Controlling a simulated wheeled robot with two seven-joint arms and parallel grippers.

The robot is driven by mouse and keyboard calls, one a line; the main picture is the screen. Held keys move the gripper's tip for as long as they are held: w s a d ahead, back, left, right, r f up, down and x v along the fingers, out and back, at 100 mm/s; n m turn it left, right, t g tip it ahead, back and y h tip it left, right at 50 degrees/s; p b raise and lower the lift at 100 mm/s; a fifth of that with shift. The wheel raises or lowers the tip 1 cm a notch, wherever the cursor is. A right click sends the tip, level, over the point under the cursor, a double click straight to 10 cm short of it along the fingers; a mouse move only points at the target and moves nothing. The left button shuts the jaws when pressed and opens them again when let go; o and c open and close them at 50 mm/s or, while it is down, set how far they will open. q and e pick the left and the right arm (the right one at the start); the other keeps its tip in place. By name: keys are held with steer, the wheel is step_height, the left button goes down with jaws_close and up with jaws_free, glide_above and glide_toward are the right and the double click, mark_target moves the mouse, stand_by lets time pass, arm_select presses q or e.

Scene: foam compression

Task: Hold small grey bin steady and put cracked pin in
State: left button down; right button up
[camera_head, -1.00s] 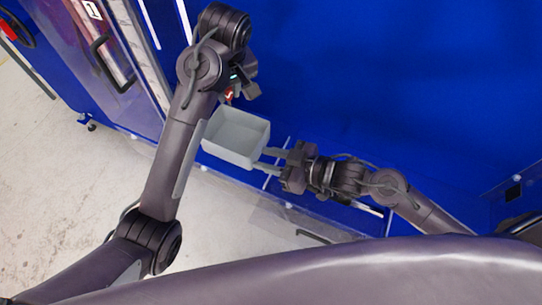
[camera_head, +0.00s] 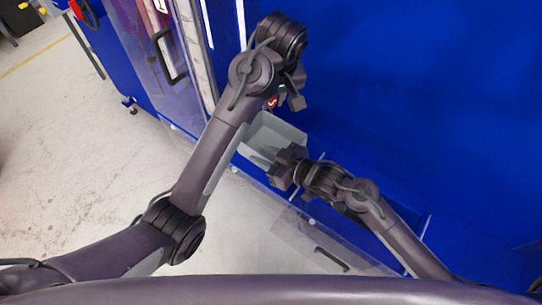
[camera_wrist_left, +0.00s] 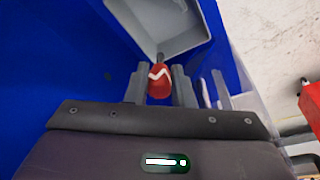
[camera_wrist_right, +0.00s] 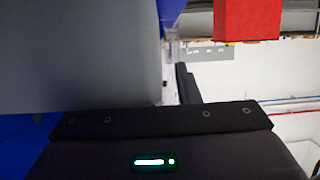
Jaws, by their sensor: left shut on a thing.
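The small grey bin (camera_head: 286,130) is in the middle of the head view, partly hidden by both arms. It shows at the top of the left wrist view (camera_wrist_left: 185,42) and fills the left of the right wrist view (camera_wrist_right: 80,55). My left gripper (camera_wrist_left: 160,86) is shut on the cracked pin (camera_wrist_left: 159,82), red with a white zigzag, close to the bin's rim. The pin also shows small in the head view (camera_head: 272,102). My right gripper (camera_head: 272,164) is at the bin's near side. One finger shows beside the bin wall with a slight gap; the other is hidden.
A blue surface (camera_head: 430,90) fills the right and back. A clear panel with a dark handle (camera_head: 170,65) stands at upper left. Pale floor (camera_head: 80,150) is open at left. A red block (camera_wrist_right: 246,18) shows in the right wrist view.

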jaws_close()
arm_select(q)
steer(key=m, duration=0.2)
glide_toward(272, 141)
steer(key=shift+s+a+f, duration=0.2)
steer(key=shift+s+f, duration=0.3)
steer(key=shift+f, duration=0.35)
steer(key=shift+s+a+f, duration=0.2)
steer(key=shift+s+f, duration=0.35)
steer(key=shift+f, duration=0.25)
steer(key=shift+f, duration=0.15)
steer(key=c, duration=1.3)
jaws_free()
steer(key=shift+o, duration=0.2)
